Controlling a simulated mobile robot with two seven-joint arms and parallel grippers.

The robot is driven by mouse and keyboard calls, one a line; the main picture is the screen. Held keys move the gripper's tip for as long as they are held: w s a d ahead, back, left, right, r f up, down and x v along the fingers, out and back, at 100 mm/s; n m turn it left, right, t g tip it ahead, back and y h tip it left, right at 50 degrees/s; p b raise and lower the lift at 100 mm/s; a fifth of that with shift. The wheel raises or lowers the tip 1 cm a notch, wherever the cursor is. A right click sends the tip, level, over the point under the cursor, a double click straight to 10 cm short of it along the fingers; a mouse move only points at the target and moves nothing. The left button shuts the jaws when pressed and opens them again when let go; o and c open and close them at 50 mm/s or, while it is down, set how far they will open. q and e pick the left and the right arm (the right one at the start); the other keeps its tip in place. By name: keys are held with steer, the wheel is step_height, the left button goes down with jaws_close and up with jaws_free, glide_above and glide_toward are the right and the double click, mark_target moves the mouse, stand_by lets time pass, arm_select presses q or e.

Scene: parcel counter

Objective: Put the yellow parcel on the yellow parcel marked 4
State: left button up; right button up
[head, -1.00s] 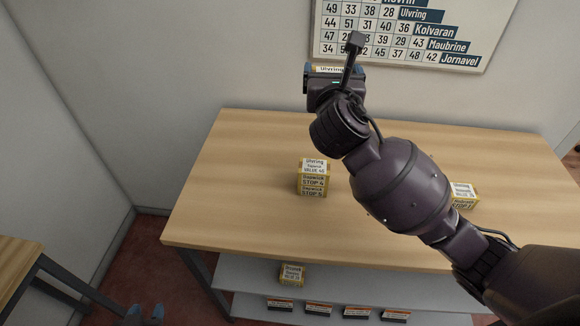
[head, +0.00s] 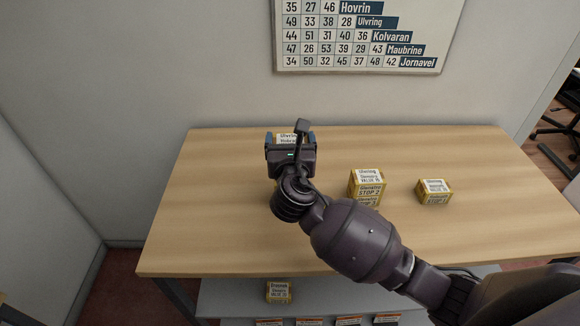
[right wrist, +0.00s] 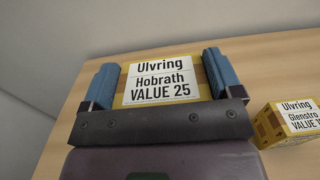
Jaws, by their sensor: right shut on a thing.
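My right gripper (head: 290,138) is shut on a yellow parcel (head: 289,138) over the back left of the counter. In the right wrist view the parcel (right wrist: 160,82) sits between the blue fingers, its label reading Ulvring, Hobrath, VALUE 25. Only a yellow sliver of the parcel marked 4 (head: 275,187) shows beside my wrist; my arm hides the rest. I cannot tell whether the held parcel touches anything below. My left gripper is out of view.
A parcel stack with STOP 2 (head: 367,190) on it stands right of my gripper, and another parcel (head: 434,192) farther right. The counter (head: 230,235) is clear at left. A lower shelf holds a parcel (head: 278,292). A number board (head: 360,40) hangs behind.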

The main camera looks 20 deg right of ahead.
step_height(320, 180, down, 3)
steer(key=shift+r, duration=0.1)
step_height(320, 180, down, 4)
steer(key=shift+r+b, duration=0.1)
steer(key=shift+b, duration=0.45)
steer(key=shift+f, duration=0.25)
steer(key=shift+f, duration=0.15)
steer(key=o, duration=0.8)
